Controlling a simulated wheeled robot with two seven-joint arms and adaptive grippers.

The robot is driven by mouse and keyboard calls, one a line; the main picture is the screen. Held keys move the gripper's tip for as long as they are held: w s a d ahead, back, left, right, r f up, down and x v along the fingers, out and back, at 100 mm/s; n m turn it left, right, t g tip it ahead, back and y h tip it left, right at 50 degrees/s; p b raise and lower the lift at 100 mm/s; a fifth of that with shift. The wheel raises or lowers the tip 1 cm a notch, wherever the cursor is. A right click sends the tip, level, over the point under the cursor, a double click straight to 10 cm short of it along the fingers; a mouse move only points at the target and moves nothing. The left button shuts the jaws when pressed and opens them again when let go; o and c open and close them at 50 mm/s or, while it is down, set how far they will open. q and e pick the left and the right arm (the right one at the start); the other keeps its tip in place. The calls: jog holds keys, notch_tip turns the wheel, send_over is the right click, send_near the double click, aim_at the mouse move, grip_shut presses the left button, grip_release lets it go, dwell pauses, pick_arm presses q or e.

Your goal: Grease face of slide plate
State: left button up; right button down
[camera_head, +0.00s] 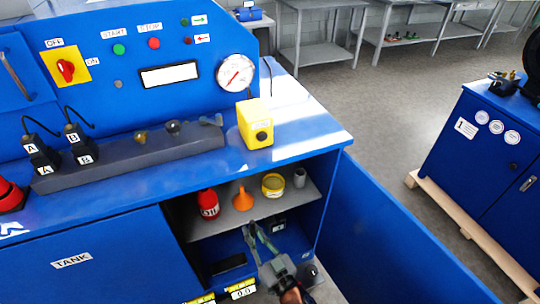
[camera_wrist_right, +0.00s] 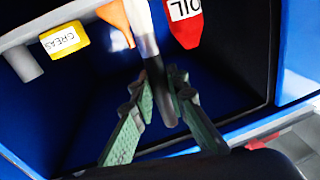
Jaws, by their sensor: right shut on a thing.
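The yellow grease tin (camera_head: 273,185) stands on the upper shelf of the open cabinet; it also shows in the wrist view (camera_wrist_right: 64,40) with its label upside down. My right gripper (camera_head: 258,238) is inside the cabinet opening, below and in front of the tin and the orange funnel. In the wrist view its green fingers (camera_wrist_right: 158,88) are shut on a slim tool (camera_wrist_right: 156,72) with a pale upper part and a dark lower part, perhaps a brush. The tool's far end is cut off by the frame. I cannot identify the slide plate. My left gripper is not in view.
On the shelf (camera_head: 225,232) stand a red oil bottle (camera_head: 208,204), an orange funnel (camera_head: 243,199) and a grey cup (camera_head: 299,177). The open blue door (camera_head: 385,235) bounds the right side. A yellow box (camera_head: 255,124) sits on the bench edge above. A second blue cabinet (camera_head: 475,150) stands right.

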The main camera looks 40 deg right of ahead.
jog(key=w+d+r+m+g+h+b, duration=0.1)
jog(key=w+d+r+m+h+b, duration=0.35)
jog(key=w+d+h, duration=0.4)
jog(key=w+d+r+m+g+h+b, duration=0.1)
jog(key=w+d+r+m+h+b, duration=0.3)
jog(key=d, duration=0.7)
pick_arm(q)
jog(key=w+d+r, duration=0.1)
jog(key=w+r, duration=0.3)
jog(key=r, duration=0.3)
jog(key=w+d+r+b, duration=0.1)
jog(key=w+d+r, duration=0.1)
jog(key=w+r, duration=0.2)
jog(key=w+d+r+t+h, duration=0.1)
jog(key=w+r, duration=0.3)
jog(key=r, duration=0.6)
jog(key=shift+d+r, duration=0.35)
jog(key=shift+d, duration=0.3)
pick_arm(e)
jog(key=shift+m+h, duration=0.25)
jog(key=shift+h, duration=0.1)
jog(key=shift+w+f, duration=0.2)
jog(key=shift+f, duration=0.7)
jog(key=shift+w+f, duration=0.25)
jog(key=shift+f, duration=0.65)
jog(key=shift+w+f, duration=0.2)
jog(key=shift+f, duration=0.7)
